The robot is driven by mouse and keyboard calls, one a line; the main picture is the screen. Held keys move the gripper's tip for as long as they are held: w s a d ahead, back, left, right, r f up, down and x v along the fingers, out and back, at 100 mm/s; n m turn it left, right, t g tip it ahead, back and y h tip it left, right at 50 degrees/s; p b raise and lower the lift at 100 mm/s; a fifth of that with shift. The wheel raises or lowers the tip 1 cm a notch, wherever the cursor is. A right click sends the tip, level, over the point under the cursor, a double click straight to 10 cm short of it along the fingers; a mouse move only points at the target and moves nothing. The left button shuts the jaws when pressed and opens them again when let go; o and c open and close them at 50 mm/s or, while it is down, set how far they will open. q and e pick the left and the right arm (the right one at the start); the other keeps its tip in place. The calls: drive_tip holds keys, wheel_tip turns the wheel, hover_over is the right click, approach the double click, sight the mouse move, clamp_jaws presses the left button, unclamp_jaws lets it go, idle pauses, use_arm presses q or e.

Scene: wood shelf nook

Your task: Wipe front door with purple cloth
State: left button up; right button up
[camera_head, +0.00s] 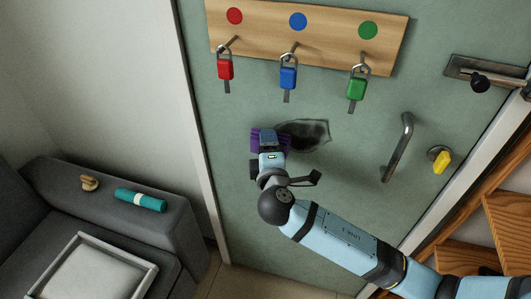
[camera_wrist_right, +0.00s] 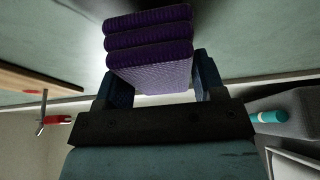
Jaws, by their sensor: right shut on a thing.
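The front door (camera_head: 230,180) is a pale green panel filling the middle of the head view. A dark smudge (camera_head: 312,134) marks it below the hanging padlocks. My right gripper (camera_head: 267,143) is at the left end of the smudge, close to the door. It is shut on the purple cloth (camera_head: 256,138), which is mostly hidden behind it in the head view. In the right wrist view the folded, ribbed purple cloth (camera_wrist_right: 150,45) sits between the two fingers. Whether the cloth touches the door I cannot tell. My left gripper is not in view.
A wooden board (camera_head: 330,35) with red (camera_head: 225,70), blue (camera_head: 288,77) and green (camera_head: 356,88) padlocks hangs above. A door handle (camera_head: 398,147) and a yellow-tagged lock (camera_head: 440,160) are at right. A grey sofa (camera_head: 110,220) holds a teal roll (camera_head: 140,199). Wooden shelves (camera_head: 505,220) stand lower right.

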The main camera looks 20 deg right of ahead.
drive_tip(key=shift+w+d, duration=0.1)
drive_tip(key=shift+w, duration=0.05)
idle(0.6)
drive_tip(key=shift+w+d, duration=0.45)
drive_tip(key=shift+w, duration=0.2)
